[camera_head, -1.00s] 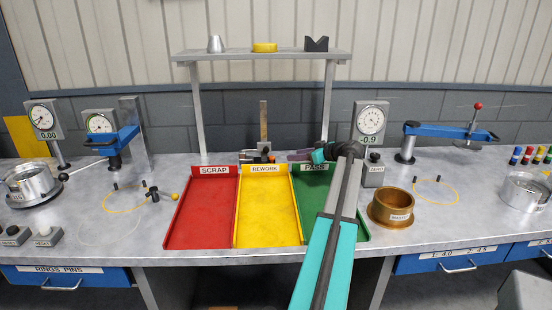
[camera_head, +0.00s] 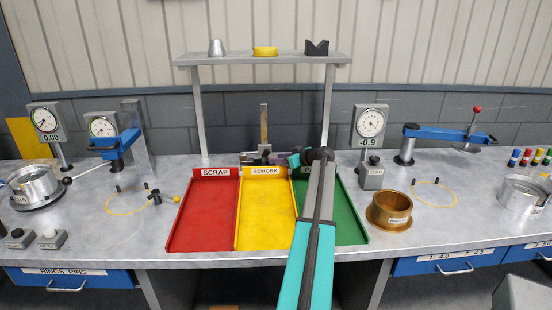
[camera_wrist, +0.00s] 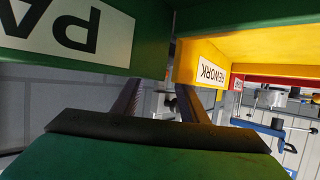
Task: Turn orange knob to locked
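The orange knob does not show clearly in either view now; my gripper covers the spot behind the REWORK tray where orange showed earlier. A grey-brown upright post (camera_head: 264,128) rises there from a low dark fixture. My gripper (camera_head: 262,158) reaches left behind the back edge of the PASS and REWORK trays, at the foot of this post. In the wrist view the two fingers (camera_wrist: 158,95) stand apart, with a gap between them. Small dark and grey parts (camera_wrist: 168,102) show beyond the gap. I cannot tell whether the fingers touch anything.
Red SCRAP (camera_head: 205,215), yellow REWORK (camera_head: 264,215) and green PASS (camera_head: 350,225) trays lie in front, their labelled back walls close to my gripper. A shelf (camera_head: 290,58) on two legs stands over the back. A dial gauge (camera_head: 370,125) and a brass ring (camera_head: 391,212) stand right.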

